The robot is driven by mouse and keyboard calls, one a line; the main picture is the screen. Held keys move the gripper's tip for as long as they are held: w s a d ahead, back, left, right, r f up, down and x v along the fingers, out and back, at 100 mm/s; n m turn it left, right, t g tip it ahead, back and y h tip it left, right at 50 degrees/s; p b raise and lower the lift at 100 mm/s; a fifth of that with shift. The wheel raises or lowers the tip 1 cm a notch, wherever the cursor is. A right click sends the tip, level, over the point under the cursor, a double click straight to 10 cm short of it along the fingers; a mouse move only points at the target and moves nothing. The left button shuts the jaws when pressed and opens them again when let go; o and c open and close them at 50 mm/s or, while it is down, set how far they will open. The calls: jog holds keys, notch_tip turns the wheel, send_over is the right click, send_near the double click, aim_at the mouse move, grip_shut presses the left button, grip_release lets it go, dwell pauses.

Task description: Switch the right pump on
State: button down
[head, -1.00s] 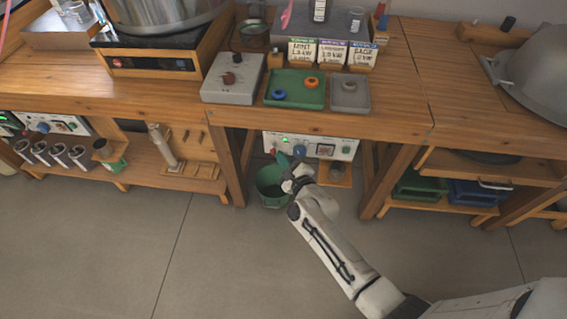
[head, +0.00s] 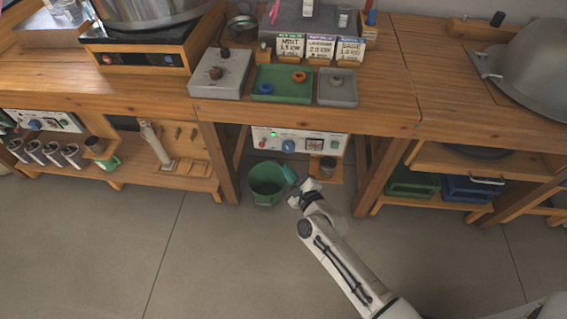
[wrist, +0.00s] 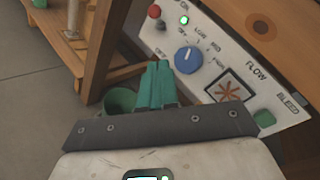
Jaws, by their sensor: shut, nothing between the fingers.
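The right pump's white panel (head: 318,143) sits under the middle of the bench; the wrist view shows it close up (wrist: 213,47). It bears a red button (wrist: 154,11), a green lamp (wrist: 184,20) that glows, a blue knob (wrist: 188,60) with speed labels around it, and a flow window (wrist: 229,88). The knob's exact setting is hard to read. My gripper (head: 290,173) has teal fingers, shut and empty, below and in front of the panel. In the wrist view the fingers (wrist: 157,84) appear just left of the knob, apparently not touching it.
A green bucket (head: 268,186) stands on the floor left of my gripper. Wooden bench legs (head: 219,165) flank the panel. Another white panel (head: 45,121) is at far left. The floor in front is clear.

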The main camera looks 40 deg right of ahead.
jog(key=shift+v, duration=2.65)
jog(key=shift+f, duration=0.15)
jog(key=s+a+r+n+g+y+p, duration=0.25)
jog(key=a+n, duration=0.25)
jog(key=n, duration=0.4)
jog(key=s+a+r+n+g+y+p, duration=0.1)
jog(key=a+r+n+g+y+p, duration=0.3)
jog(key=n, duration=0.5)
jog(key=s+r+n+g+h+p, duration=0.1)
jog(key=s+r+n+g+p, duration=0.1)
jog(key=s+r+n+g, duration=0.2)
jog(key=s+d+r+n+g+h+p, duration=0.1)
jog(key=s+r+n+g, duration=0.3)
jog(key=s+n, duration=0.5)
jog(key=s+p, duration=0.1)
jog(key=s, duration=0.2)
jog(key=shift+d+r, duration=0.2)
jog(key=shift+r, duration=0.1)
